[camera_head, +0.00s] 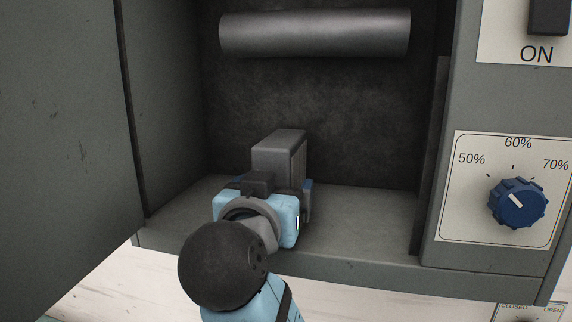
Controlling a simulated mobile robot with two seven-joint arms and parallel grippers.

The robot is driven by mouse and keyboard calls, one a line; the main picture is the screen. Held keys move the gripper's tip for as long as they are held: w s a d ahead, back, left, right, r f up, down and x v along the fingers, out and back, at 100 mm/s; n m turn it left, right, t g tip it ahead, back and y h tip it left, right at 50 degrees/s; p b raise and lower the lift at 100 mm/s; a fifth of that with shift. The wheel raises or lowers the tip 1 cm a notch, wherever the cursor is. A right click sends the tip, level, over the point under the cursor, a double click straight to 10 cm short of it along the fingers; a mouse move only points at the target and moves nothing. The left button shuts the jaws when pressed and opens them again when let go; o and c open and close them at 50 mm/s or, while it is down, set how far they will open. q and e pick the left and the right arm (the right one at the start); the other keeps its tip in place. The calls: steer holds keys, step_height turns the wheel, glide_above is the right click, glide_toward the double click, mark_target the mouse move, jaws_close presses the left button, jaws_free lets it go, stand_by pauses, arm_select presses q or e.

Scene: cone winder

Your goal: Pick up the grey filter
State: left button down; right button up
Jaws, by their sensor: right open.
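The grey filter (278,153) appears to be the upright grey block standing on the floor of the open compartment. Its upper part shows; its lower front is hidden behind my right gripper (272,184). My right gripper is inside the compartment, light blue with a black wrist, pointing inward. Its blue fingertips show at either side of the block's lower part, so the jaws look open around it. I cannot tell whether they touch it. My left gripper is not in view.
A grey horizontal cylinder (315,33) spans the upper compartment, above the block. The open door or side panel (62,130) bounds the left. On the right, a panel carries a blue dial (517,203) and an ON switch (548,15). The compartment floor (365,222) is clear to the right.

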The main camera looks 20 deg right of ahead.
steer(key=shift+w+d, duration=0.2)
steer(key=shift+w, duration=0.1)
steer(key=shift+s+a, duration=0.15)
steer(key=shift+s, duration=0.05)
steer(key=shift+s+a, duration=0.1)
steer(key=shift+s, duration=0.05)
steer(key=shift+c, duration=0.7)
steer(key=c, duration=1)
steer(key=shift+w, duration=0.2)
